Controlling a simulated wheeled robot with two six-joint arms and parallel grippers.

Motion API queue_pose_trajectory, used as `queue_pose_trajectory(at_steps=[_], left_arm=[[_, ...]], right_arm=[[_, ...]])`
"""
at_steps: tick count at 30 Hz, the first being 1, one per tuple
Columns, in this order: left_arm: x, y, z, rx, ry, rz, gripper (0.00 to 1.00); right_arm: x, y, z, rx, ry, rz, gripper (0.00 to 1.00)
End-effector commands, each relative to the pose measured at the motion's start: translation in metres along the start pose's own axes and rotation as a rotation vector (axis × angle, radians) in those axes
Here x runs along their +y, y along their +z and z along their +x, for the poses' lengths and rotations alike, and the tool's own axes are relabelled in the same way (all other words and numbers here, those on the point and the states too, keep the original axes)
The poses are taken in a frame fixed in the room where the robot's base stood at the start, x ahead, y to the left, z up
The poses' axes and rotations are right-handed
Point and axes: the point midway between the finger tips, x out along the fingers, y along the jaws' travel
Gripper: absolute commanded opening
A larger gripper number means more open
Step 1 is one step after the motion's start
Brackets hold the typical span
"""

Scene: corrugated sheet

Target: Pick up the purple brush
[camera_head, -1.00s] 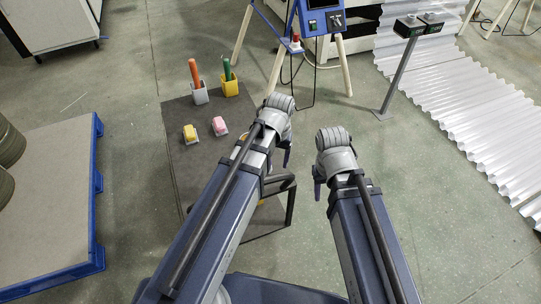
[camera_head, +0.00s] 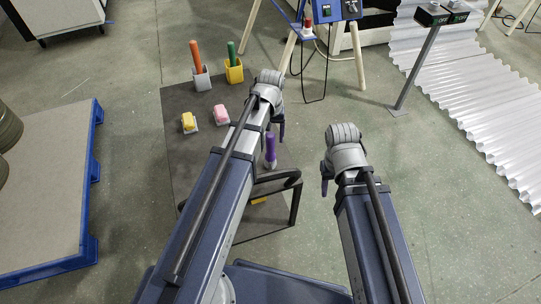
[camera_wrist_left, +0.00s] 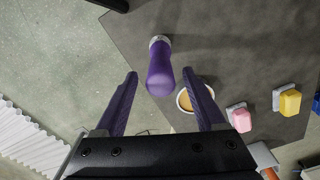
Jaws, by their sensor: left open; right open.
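The purple brush (camera_head: 270,152) shows on the dark table just right of my left arm. In the left wrist view, the purple brush (camera_wrist_left: 159,72) has its rounded purple end toward the camera and a pale collar at its far end. My left gripper (camera_head: 281,131) is open, its purple fingers spread. In the left wrist view, the brush lies ahead and between the fingertips of the left gripper (camera_wrist_left: 160,76); I cannot tell the remaining depth gap. My right gripper (camera_head: 325,187) is open off the table's right side, its fingers mostly hidden.
The dark table (camera_head: 184,160) holds a yellow block-like item (camera_head: 188,122), a pink one (camera_head: 221,114), a grey cup (camera_head: 201,80) and a yellow cup (camera_head: 234,73) with upright handles. A small round bowl (camera_wrist_left: 187,101) sits close to the brush.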

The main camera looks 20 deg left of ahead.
Motion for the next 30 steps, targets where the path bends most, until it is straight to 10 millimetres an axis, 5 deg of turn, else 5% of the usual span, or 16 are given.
queue_pose_trajectory(at_steps=[8,19,28,30], left_arm=[[0.0,0.001,0.009,0.0,0.0,0.0,0.72],[-0.001,0.004,0.051,0.0,0.0,0.0,0.72],[-0.001,0.004,0.051,0.0,0.0,0.0,0.72],[-0.001,0.004,0.051,0.0,0.0,0.0,0.65]], right_arm=[[-0.001,-0.001,0.009,0.0,0.0,0.0,0.5],[-0.005,-0.003,0.051,0.0,0.0,0.0,0.5],[-0.005,-0.003,0.051,0.0,0.0,0.0,0.5],[-0.005,-0.003,0.051,0.0,0.0,0.0,0.5]])
